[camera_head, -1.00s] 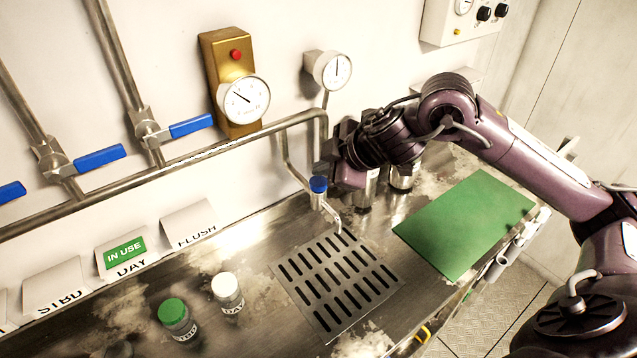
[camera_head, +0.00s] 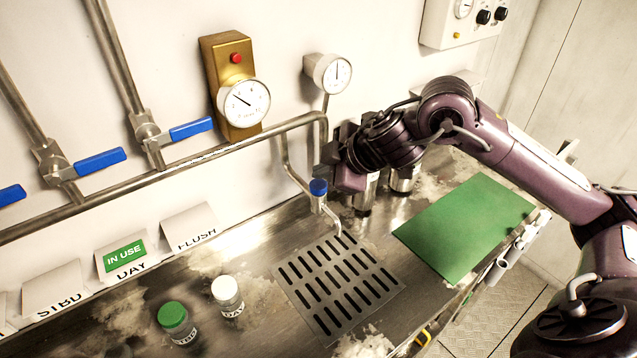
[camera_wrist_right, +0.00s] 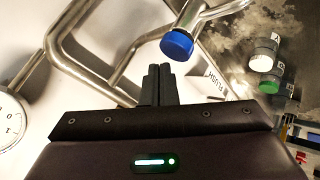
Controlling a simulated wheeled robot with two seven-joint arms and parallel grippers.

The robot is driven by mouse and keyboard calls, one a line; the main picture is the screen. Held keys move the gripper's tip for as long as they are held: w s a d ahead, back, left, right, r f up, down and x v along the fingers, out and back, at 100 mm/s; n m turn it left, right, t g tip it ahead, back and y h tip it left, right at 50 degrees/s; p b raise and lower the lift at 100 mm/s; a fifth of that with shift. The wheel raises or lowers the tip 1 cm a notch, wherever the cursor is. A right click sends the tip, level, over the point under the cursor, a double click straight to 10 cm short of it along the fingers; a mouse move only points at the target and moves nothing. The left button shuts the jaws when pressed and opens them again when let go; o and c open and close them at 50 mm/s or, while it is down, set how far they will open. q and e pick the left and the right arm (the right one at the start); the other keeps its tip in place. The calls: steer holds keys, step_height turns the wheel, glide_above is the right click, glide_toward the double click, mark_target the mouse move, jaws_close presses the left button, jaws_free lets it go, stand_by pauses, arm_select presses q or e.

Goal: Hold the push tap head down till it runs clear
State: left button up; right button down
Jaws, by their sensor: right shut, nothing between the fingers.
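The push tap has a blue head (camera_head: 318,187) on a metal body with a thin curved spout (camera_head: 336,222) above the drain grate. No water stream can be made out at the spout. My right gripper (camera_head: 323,166) is just above and beside the blue head at the wall pipe. In the right wrist view its fingers (camera_wrist_right: 159,70) are shut together and empty. The blue head (camera_wrist_right: 177,45) is just beyond and right of the fingertips; I cannot tell whether they touch. My left gripper is not in view.
A slotted drain grate (camera_head: 336,285) lies under the spout, with a green mat (camera_head: 466,225) to its right. Metal cylinders (camera_head: 404,180) stand behind the arm. Green-capped (camera_head: 173,316) and white-capped (camera_head: 226,290) bottles stand left. Pipes (camera_head: 190,165) and a gauge (camera_head: 246,103) are on the wall.

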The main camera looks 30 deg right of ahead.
mark_target(323, 186)
steer(key=shift+f, duration=0.2)
stand_by(0.6)
steer(key=shift+f, duration=0.25)
steer(key=shift+f+b, duration=0.55)
steer(key=shift+b, duration=0.05)
stand_by(1.7)
steer(key=shift+r, duration=0.15)
stand_by(1.6)
steer(key=shift+r+p, duration=0.8)
steer(key=shift+p, duration=0.2)
step_height(323, 186, up, 5)
steer(key=p, duration=0.5)
steer(key=shift+r, duration=0.15)
